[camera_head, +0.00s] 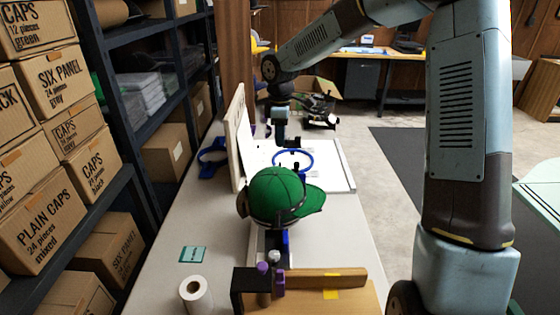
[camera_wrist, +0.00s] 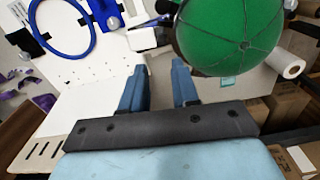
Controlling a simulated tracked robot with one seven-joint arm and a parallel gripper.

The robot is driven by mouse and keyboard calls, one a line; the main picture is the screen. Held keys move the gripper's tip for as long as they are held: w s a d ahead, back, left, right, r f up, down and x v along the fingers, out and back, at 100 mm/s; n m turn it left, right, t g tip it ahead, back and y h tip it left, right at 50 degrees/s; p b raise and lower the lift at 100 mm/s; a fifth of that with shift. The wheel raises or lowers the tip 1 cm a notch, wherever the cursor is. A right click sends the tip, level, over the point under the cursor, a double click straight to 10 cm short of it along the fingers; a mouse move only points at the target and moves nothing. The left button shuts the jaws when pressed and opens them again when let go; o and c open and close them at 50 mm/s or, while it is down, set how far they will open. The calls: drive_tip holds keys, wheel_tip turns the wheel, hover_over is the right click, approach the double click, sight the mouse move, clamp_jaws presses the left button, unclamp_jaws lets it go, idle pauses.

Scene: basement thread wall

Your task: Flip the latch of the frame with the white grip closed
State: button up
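My gripper (camera_wrist: 160,72) is open and empty; both blue fingers are apart in the wrist view. In the head view, my gripper (camera_head: 287,142) hangs over the white board, behind the green cap. A blue hoop frame (camera_head: 307,153) lies on that board; it shows at the upper left of the wrist view (camera_wrist: 93,42). A green cap (camera_head: 276,193) sits on a holder with blue and dark parts. In the wrist view, a white block (camera_wrist: 143,39) lies between the hoop and cap; I cannot tell whether it is the white grip. The latch's position is unclear.
The table's left middle is mostly clear.

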sight(280, 163)
wheel_tip(280, 163, down, 10)
drive_tip(key=shift+a+r, duration=0.1)
idle(0.4)
clamp_jaws()
